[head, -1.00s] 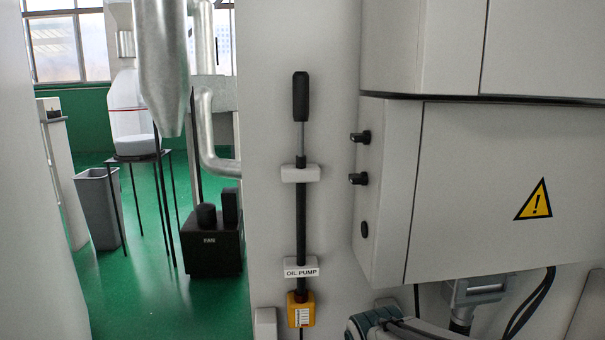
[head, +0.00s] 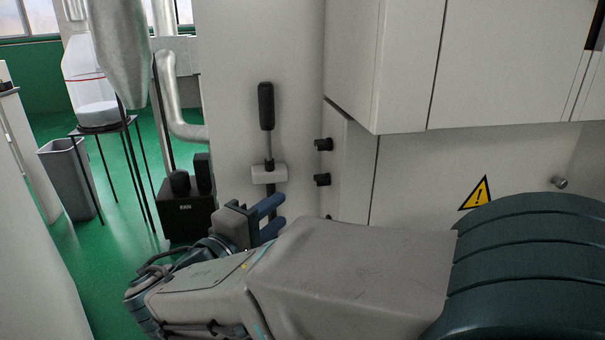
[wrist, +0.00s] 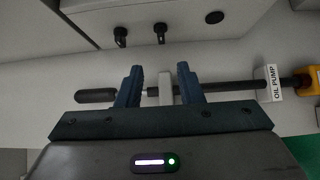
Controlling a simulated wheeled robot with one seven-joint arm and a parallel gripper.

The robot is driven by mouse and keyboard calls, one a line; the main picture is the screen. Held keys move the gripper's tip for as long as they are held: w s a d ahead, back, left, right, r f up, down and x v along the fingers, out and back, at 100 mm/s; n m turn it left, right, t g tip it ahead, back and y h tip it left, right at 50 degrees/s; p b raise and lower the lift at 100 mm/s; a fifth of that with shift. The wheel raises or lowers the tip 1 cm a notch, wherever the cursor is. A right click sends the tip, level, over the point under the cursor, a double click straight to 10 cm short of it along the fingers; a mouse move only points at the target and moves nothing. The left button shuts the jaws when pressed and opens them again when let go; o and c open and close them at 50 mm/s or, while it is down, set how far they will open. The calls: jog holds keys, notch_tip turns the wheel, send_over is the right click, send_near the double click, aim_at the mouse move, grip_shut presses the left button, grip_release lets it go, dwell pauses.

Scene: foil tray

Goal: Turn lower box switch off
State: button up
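The lower grey box (head: 350,170) carries two black knob switches on its left side face, an upper one (head: 323,144) and a lower one (head: 322,180). Below them a round black part (head: 328,217) is mostly hidden by my arm. I cannot tell the switch positions. In the wrist view the upper knob (wrist: 120,36), lower knob (wrist: 160,32) and round part (wrist: 215,17) lie beyond the fingertips. My gripper (head: 283,210) is open and empty, left of and below the knobs, apart from them. Its two blue fingers also show in the wrist view (wrist: 160,68).
The oil pump lever (head: 266,106) stands on the wall panel left of the knobs, behind my fingers in the wrist view, with its label (wrist: 271,83). An upper cabinet (head: 385,60) overhangs the box. A warning sign (head: 477,194) is on the box front.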

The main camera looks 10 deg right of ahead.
aim_at(316, 183)
jog(key=x, duration=1.3)
jog(key=shift+d+f+b, duration=0.1)
jog(key=shift+d+b, duration=0.05)
jog(key=shift+b, duration=0.15)
grip_shut()
